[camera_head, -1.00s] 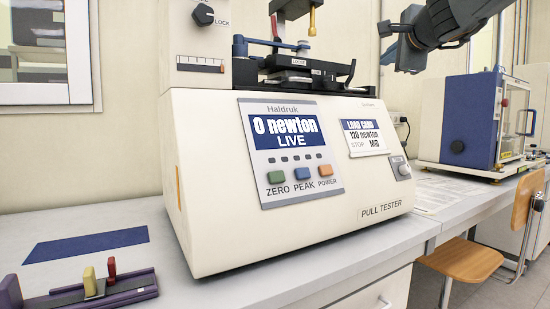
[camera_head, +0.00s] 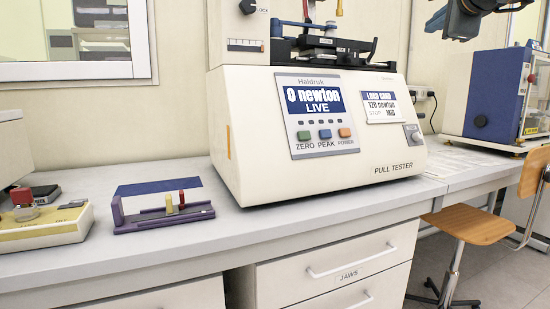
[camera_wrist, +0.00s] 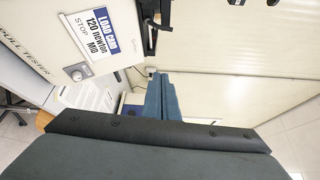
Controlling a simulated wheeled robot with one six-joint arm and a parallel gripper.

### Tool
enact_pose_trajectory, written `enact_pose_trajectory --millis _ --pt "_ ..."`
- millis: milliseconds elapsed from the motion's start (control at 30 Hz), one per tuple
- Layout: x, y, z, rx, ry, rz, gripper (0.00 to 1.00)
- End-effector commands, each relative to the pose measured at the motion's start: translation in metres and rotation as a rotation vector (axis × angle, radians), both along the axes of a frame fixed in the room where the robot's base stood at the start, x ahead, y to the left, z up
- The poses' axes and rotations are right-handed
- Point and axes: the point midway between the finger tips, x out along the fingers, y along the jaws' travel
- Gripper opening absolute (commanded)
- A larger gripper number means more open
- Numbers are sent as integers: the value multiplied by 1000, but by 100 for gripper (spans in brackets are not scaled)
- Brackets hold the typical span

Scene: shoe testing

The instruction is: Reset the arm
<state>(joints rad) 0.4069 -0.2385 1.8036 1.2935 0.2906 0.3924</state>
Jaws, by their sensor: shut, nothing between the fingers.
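My gripper (camera_wrist: 161,78) shows in the wrist view as two blue-grey fingers pressed together, with nothing between them. It points past the side of the pull tester (camera_wrist: 85,65), toward the wall. In the head view, part of my dark arm shows at the top right, above and right of the pull tester (camera_head: 250,150), and the fingertips cannot be made out. The gripper looks clear of the tester. The tester's screen (camera_head: 315,97) reads 0 newton LIVE, and its load card (camera_head: 388,106) reads 120 newton MID.
A yellow-topped device (camera_head: 45,228) sits at left. A blue and white machine (camera_head: 492,95) stands at right, with a wooden chair (camera_head: 470,225) in front.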

Motion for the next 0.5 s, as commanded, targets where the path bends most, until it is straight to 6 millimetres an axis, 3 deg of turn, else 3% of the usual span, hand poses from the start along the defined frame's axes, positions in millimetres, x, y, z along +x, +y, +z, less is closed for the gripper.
enact_pose_trajectory --millis 367,500 --pt "7 34 -53 -95 111 91 0" --pt "8 57 -85 -154 178 156 0"
